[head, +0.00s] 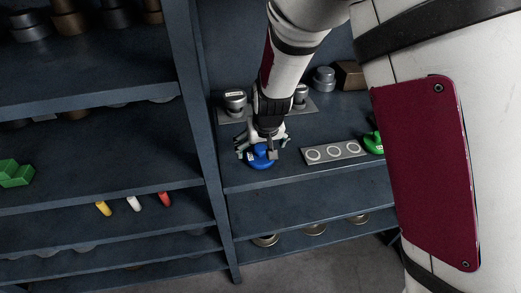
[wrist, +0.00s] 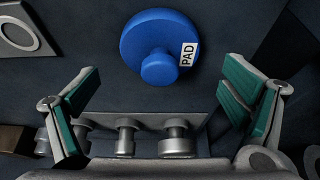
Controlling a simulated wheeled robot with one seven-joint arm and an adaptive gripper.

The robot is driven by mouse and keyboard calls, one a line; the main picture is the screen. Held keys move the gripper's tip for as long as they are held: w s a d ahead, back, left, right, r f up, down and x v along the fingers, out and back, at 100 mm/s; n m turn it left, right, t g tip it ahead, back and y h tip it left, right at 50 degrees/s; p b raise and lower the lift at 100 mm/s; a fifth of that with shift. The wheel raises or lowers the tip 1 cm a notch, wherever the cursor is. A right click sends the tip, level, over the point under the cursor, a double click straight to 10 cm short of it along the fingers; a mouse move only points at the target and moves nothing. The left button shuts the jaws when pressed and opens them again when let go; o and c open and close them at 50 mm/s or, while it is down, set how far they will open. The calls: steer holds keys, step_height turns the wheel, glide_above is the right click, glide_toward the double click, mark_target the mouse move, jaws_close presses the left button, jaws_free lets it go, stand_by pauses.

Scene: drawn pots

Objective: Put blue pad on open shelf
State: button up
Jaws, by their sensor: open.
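The blue pad (head: 262,162) is a round disc with a knob and a white label reading PAD. It rests on the dark shelf surface (head: 255,181) of the right-hand unit, near its left side. In the wrist view the pad (wrist: 150,25) is at the top centre. My gripper (head: 262,150) is right over the pad in the head view and partly hides it. In the wrist view my gripper (wrist: 160,88) has its green-padded fingers wide apart, with nothing between them; the pad shows beyond the fingertips. Which shelf is the open one, I cannot tell.
A plate with three rings (head: 335,152) and a green object (head: 373,142) lie to the right. Grey knobbed weights (head: 235,101) stand behind my gripper. The left unit (head: 90,184) holds a green block (head: 15,173) and small coloured pegs (head: 134,203). A post (head: 205,150) separates the units.

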steer(key=s+d+r+m, duration=0.1)
steer(key=s+d+r, duration=0.3)
steer(key=r, duration=0.3)
steer(key=s+d+r+p, duration=0.1)
steer(key=s+d+r, duration=0.35)
steer(key=r, duration=0.25)
steer(key=s+d+r+m, duration=0.1)
steer(key=s+d+r, duration=0.35)
steer(key=r, duration=0.25)
steer(key=s+d+r, duration=0.2)
steer(key=s+d, duration=0.2)
steer(key=s, duration=0.4)
steer(key=s+d+r+m+h, duration=0.1)
steer(key=s+d+r, duration=0.1)
steer(key=s+d, duration=0.3)
steer(key=s, duration=0.2)
steer(key=shift+s+d+r+t, duration=0.3)
steer(key=shift+s+t, duration=0.05)
steer(key=shift+t, duration=0.05)
